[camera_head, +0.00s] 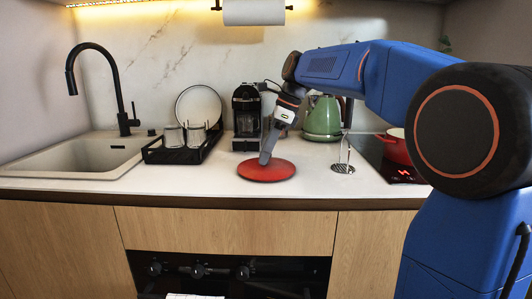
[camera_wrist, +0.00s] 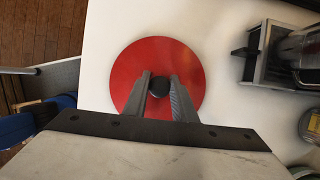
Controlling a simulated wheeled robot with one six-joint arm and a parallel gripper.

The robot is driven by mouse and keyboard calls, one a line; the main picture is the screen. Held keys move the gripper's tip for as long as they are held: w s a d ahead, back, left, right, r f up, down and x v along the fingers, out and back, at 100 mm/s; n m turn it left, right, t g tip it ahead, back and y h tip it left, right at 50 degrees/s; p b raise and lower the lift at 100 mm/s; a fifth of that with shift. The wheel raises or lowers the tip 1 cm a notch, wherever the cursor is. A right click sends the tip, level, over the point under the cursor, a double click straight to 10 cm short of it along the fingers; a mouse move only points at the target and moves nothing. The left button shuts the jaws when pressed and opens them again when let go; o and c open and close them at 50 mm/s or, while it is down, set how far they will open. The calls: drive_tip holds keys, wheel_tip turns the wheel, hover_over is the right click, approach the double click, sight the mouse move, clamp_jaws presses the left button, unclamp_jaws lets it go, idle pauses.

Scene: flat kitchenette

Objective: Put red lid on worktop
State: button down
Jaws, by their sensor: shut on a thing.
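The red lid (camera_head: 280,171) is a flat round disc at the front middle of the pale worktop (camera_head: 215,180). In the head view it looks level and at or very near the worktop surface; I cannot tell whether it touches. In the wrist view the red lid (camera_wrist: 125,72) shows a dark round knob (camera_wrist: 159,86) at its middle. My gripper (camera_head: 265,158) comes down onto the lid from above. In the wrist view my gripper (camera_wrist: 160,88) has its fingers on both sides of the knob, shut on it. The fingers hide part of the lid's near side.
A coffee machine (camera_head: 246,117) and green kettle (camera_head: 323,118) stand behind the lid. A black dish rack (camera_head: 183,150) is left, beside the sink (camera_head: 75,157). A wire stand (camera_head: 343,167) and a red pot (camera_head: 396,147) on the hob are right. The front left worktop is clear.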

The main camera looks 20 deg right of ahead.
drive_tip(key=c, duration=1.5)
unclamp_jaws()
drive_tip(key=shift+f, duration=0.1)
drive_tip(key=shift+o, duration=0.2)
drive_tip(key=v, duration=1.2)
drive_tip(key=shift+s, duration=0.1)
